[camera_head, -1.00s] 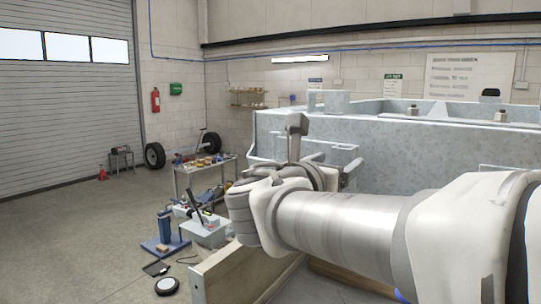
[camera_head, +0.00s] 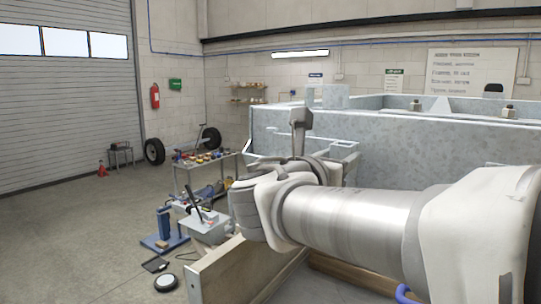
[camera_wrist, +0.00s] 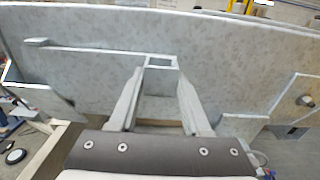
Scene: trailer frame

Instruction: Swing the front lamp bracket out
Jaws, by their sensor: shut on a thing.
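The front lamp bracket (camera_wrist: 160,62) is a pale grey bar ending in a small hollow square, standing out from the trailer frame's wall (camera_wrist: 240,55) in the wrist view. My gripper (camera_wrist: 160,76) has its two fingers on either side of that square end and is shut on it. In the head view the bracket (camera_head: 345,152) shows beside the grey trailer frame (camera_head: 400,145). There my own wrist hides the fingers and much of the bracket, so the contact does not show.
A wooden beam (camera_head: 228,270) lies low below my arm. A grey box (camera_head: 208,229), a blue stand (camera_head: 163,230) and a tool trolley (camera_head: 203,168) stand to the left. The concrete floor (camera_head: 70,225) farther left is clear.

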